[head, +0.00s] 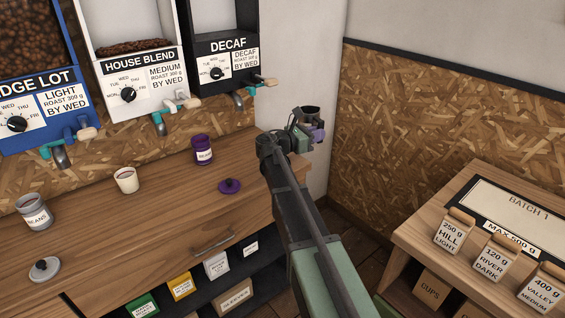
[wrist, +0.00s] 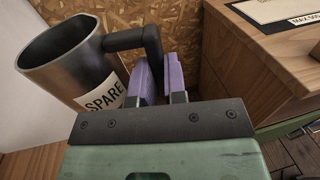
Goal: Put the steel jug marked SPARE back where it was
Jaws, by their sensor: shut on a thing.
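The steel jug marked SPARE (wrist: 68,62) is at the left of the wrist view, its white label facing me and its dark mouth open at the top. My gripper (wrist: 160,80) has purple finger pads shut on the jug's black handle. In the head view the jug (head: 311,113) is small and partly hidden behind my gripper (head: 312,134). It is held up in the air, beyond the right end of the counter, near the wall corner. What is inside the jug is too dark to tell.
The wooden counter (head: 120,235) bears a BEANS tin (head: 34,212), a cream cup (head: 127,180), a purple tin (head: 202,150) and a purple lid (head: 229,186). Bean dispensers hang above. A side table (head: 430,235) at right bears a BATCH 1 board (head: 510,205) and several labelled bags.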

